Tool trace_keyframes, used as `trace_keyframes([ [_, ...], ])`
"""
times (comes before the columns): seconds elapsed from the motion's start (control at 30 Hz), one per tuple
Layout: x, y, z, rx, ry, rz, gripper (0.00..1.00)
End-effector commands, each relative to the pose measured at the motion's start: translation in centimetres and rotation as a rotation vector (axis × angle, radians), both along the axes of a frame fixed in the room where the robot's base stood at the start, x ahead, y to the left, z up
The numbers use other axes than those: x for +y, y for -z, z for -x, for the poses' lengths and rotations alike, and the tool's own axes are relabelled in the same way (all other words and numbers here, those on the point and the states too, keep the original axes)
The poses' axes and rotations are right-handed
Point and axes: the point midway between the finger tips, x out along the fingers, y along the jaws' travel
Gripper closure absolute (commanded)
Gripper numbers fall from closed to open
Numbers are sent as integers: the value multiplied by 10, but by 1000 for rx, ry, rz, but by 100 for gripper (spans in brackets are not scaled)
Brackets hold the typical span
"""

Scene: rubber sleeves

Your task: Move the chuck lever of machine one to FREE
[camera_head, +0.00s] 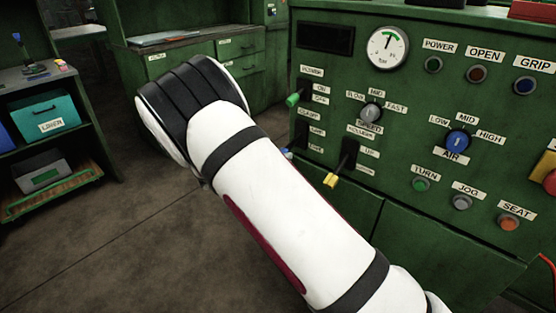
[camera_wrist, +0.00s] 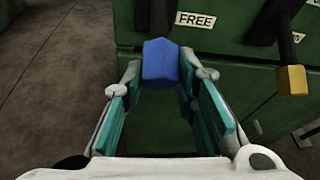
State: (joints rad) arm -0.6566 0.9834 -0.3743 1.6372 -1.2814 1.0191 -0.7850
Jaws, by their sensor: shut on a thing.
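The chuck lever shows in the wrist view as a black stem (camera_wrist: 161,18) ending in a blue knob (camera_wrist: 162,62). The stem hangs down from the green panel just left of a FREE label (camera_wrist: 197,20). My gripper (camera_wrist: 160,70), with teal pads, is shut on the blue knob, its fingers on either side of it. In the head view my white arm hides the gripper, and only a bit of the blue knob (camera_head: 287,153) shows at the arm's edge, low on the green machine panel (camera_head: 400,150). The lever's small labels there are hard to read.
A yellow-tipped lever (camera_head: 331,180) hangs close to the right; its yellow knob (camera_wrist: 292,80) shows in the wrist view too. A green-tipped lever (camera_head: 293,100) is above. Knobs and buttons fill the panel to the right. Bare floor (camera_head: 100,220) lies left.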

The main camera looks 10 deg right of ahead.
Motion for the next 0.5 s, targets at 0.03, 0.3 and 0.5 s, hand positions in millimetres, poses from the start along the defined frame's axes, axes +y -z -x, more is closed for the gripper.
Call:
trace_keyframes([
  [0.03, 1, 8, -2, -14, -8, 26, 100],
  [0.3, -4, 18, -5, -88, -6, 124, 100],
  [0.5, -6, 20, -6, -111, -5, 155, 100],
])
